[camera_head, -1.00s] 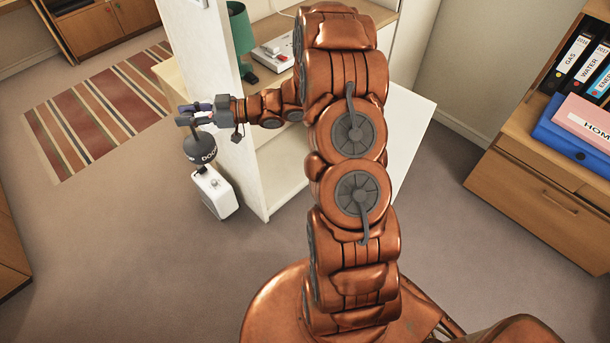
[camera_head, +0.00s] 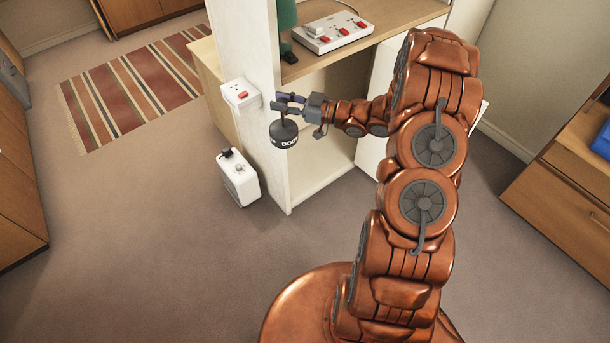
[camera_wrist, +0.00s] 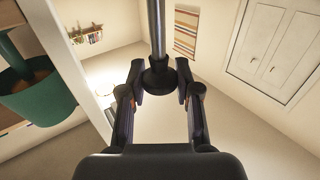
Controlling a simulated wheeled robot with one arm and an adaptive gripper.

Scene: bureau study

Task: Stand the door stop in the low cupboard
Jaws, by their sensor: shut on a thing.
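The door stop (camera_head: 284,133) is a dark grey rounded weight with white lettering and a narrower top. My gripper (camera_head: 290,104) is shut on its upper part and holds it in the air, roughly upright, in front of the white side panel's edge. In the wrist view, the fingers (camera_wrist: 159,82) close around a dark collar with a metal rod (camera_wrist: 156,30). The low cupboard (camera_head: 320,150) is a white compartment under a wooden shelf, open at the front. My arm covers part of its opening. The door stop appears outside it, at its left.
A white appliance (camera_head: 238,180) stands on the floor left of the cupboard, below a wall socket (camera_head: 240,94). A power strip (camera_head: 332,30) and a green object (camera_head: 287,15) are on the shelf above. A wooden drawer unit (camera_head: 565,195) is at the right. The carpet in front is clear.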

